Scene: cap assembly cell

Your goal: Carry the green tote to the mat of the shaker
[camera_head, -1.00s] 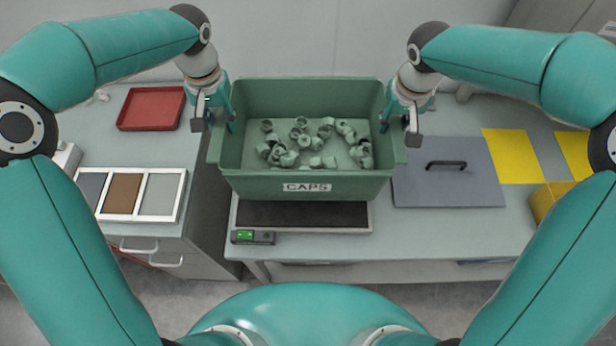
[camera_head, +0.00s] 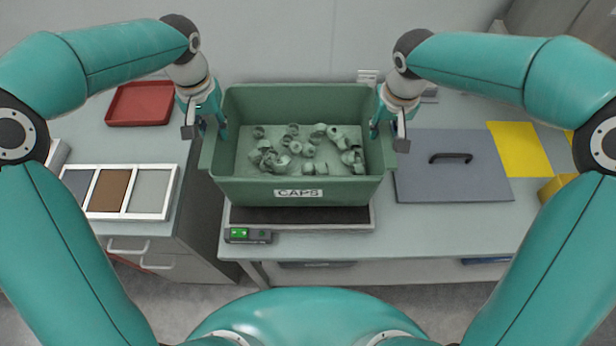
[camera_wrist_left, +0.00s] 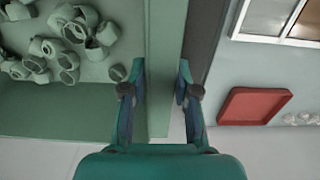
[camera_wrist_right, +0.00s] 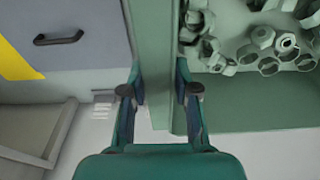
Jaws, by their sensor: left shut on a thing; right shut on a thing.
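The green tote (camera_head: 295,192), labelled CAPS and holding several loose grey-green caps (camera_head: 300,150), looks level between my two arms. My left gripper (camera_head: 218,124) is shut on its left rim; the left wrist view shows the fingers (camera_wrist_left: 158,95) on both sides of the tote wall. My right gripper (camera_head: 383,124) is shut on the right rim, and the right wrist view shows its fingers (camera_wrist_right: 160,95) likewise. The shaker's dark mat (camera_head: 300,216) shows below the tote's front side; the rest is hidden. I cannot tell whether the tote touches it.
The shaker's control box with a green display (camera_head: 248,235) is at its front left. A grey lid with a black handle (camera_head: 452,180) lies to the right, beside a yellow sheet (camera_head: 519,148). A red tray (camera_head: 140,103) and a white framed panel (camera_head: 120,190) are on the left bench.

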